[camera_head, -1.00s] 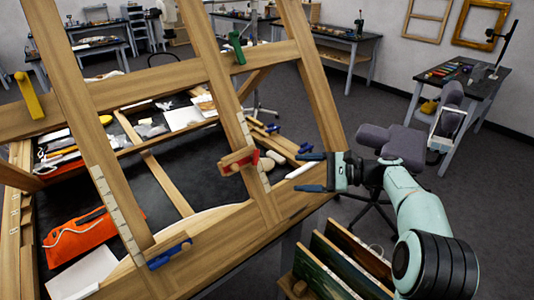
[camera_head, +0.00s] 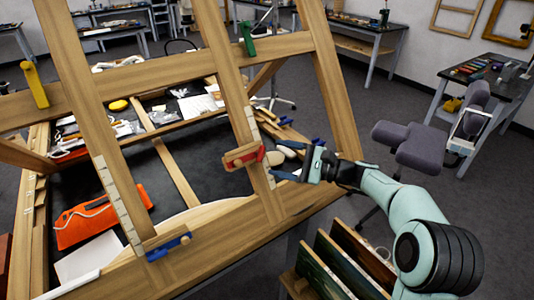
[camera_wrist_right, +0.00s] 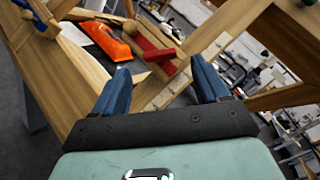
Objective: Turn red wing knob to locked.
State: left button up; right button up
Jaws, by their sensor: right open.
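The red wing knob (camera_head: 258,154) sits on a wooden block on the slanted wooden frame (camera_head: 232,110), beside a pale notched strip. In the right wrist view the red knob (camera_wrist_right: 155,52) shows ahead of the fingers, its bar slanting. My right gripper (camera_head: 284,163) is open, just to the right of the knob, its blue fingers pointing at it. In the wrist view my right gripper (camera_wrist_right: 163,68) has its fingers spread with nothing clearly between the tips. I cannot tell whether it touches the knob. My left gripper is not in view.
A blue knob (camera_head: 168,247), a green knob (camera_head: 247,38) and a yellow knob (camera_head: 35,85) are on the same frame. An orange pouch (camera_head: 100,218) lies on the dark bench behind. A grey chair (camera_head: 410,145) stands right. Panels (camera_head: 340,265) stand upright below my right arm.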

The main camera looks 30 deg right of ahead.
aim_at(262, 157)
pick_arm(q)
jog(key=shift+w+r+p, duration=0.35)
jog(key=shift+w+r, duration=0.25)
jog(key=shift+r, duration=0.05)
pick_arm(e)
jog(key=shift+x, duration=2.2)
jog(key=shift+d+r, duration=0.1)
